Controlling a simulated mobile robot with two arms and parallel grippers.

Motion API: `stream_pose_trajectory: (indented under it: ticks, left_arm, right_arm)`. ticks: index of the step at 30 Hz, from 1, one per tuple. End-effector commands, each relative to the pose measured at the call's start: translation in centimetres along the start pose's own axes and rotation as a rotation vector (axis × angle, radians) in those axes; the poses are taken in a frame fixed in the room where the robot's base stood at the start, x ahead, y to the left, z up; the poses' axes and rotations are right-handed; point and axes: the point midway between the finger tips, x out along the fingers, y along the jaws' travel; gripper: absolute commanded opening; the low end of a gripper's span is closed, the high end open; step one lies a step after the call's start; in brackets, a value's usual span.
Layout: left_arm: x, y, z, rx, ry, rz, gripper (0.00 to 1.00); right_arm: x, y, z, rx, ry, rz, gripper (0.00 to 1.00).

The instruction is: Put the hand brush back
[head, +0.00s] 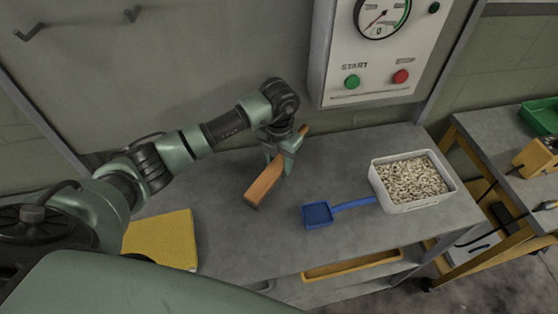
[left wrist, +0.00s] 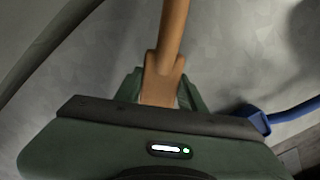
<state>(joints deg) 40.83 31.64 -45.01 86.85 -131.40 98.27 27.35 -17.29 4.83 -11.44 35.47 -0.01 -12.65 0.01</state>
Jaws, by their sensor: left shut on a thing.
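The hand brush (head: 263,187), with an orange-brown wooden body, is in my left gripper (head: 281,162) over the middle of the grey bench (head: 330,255). Its wide end points toward the front of the bench and its narrow end toward the wall. In the left wrist view the wooden handle (left wrist: 172,35) runs between the two green fingers (left wrist: 160,92), which are shut on it. I cannot tell whether the brush touches the bench top. The bristles are hardly visible. My right gripper is not in view.
A blue scoop (head: 317,214) lies beside a white tub (head: 408,208) of pale pellets at right. A yellow cloth or pad (head: 163,238) lies at left. Dark hooks (head: 30,32) are on the wall at upper left. A gauge panel (head: 370,90) hangs above the bench.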

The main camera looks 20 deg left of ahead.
Motion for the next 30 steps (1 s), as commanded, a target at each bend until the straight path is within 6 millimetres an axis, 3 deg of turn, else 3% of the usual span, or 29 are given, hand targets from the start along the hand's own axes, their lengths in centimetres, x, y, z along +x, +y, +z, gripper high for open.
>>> stream_pose_trajectory:
  ticks: [4,5,7,20,30]
  left_arm:
    - [0.4,0.0,0.0,0.000,-0.001,0.000,0.02]
    - [0.3,0.0,0.0,0.000,-0.001,0.000,0.45]
    - [0.2,0.0,0.0,0.000,0.000,0.000,0.61]
    - [-0.6,0.0,0.1,0.001,-0.004,-0.001,0.61]
    - [-7.3,0.1,0.2,0.001,-0.008,0.001,0.61]
  right_arm:
    - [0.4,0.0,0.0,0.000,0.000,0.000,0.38]
    - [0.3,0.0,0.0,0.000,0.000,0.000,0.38]
    - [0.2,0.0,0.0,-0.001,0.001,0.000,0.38]
    - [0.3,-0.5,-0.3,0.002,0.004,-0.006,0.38]
    - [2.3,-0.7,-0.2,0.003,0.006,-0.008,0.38]
